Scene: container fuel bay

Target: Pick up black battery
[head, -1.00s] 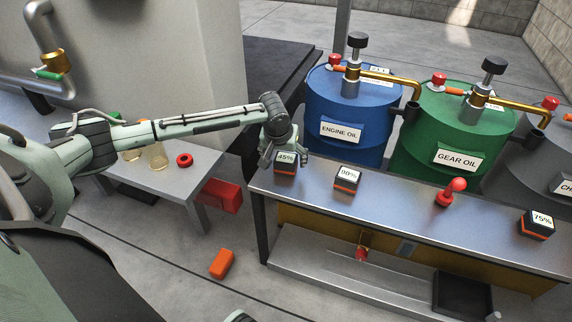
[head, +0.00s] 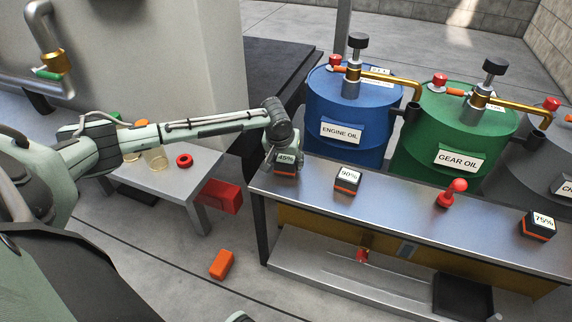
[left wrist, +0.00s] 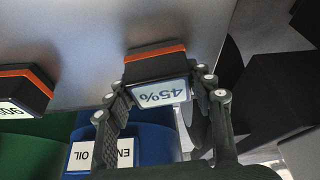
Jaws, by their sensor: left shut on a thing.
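Black batteries with orange bands and white charge labels are on the metal bench (head: 400,208). The one marked 45% (head: 286,158) is at the bench's left end; it also shows in the left wrist view (left wrist: 155,65). My left gripper (head: 283,168) is shut on this battery, with a finger on each side of it in the left wrist view (left wrist: 160,84). I cannot tell whether the battery is clear of the bench top. Another battery, marked 90% (head: 347,179), stands just to its right, and one marked 75% (head: 538,224) is near the right end. My right gripper is not in view.
A red knobbed object (head: 451,194) stands on the bench. Blue (head: 350,115) and green (head: 455,125) oil drums with brass spouts are close behind it. A small grey table (head: 190,180) is at left, and an orange block (head: 222,264) lies on the floor.

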